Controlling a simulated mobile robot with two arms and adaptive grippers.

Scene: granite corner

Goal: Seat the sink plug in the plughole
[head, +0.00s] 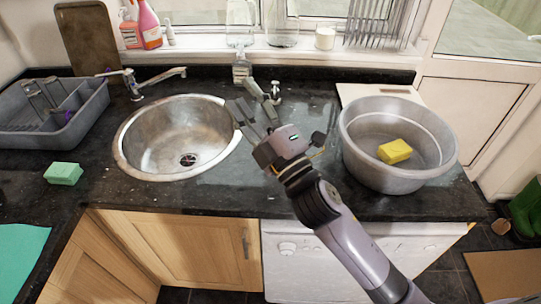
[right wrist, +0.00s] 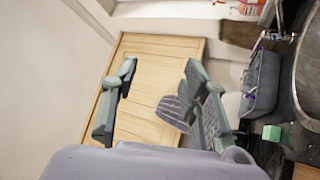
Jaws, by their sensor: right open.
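The round steel sink (head: 140,150) is set in the dark worktop. Its plughole (head: 187,160) shows uncovered at the bottom, with nothing seated in it. I cannot make out the sink plug for sure; a small dark and silver item (head: 275,92) stands behind my right gripper, too small to identify. My right gripper (head: 242,93) is over the worktop by the sink's right rim, fingers pointing up and left in the head view. It is open, and the right wrist view (right wrist: 158,78) shows nothing between its fingers. My left gripper is not in view.
A grey basin (head: 360,160) with a yellow sponge (head: 395,151) stands right of my arm. A tap (head: 132,84), dish rack (head: 85,118) and green sponge (head: 64,173) are around the sink's left. The worktop's front strip is mostly clear.

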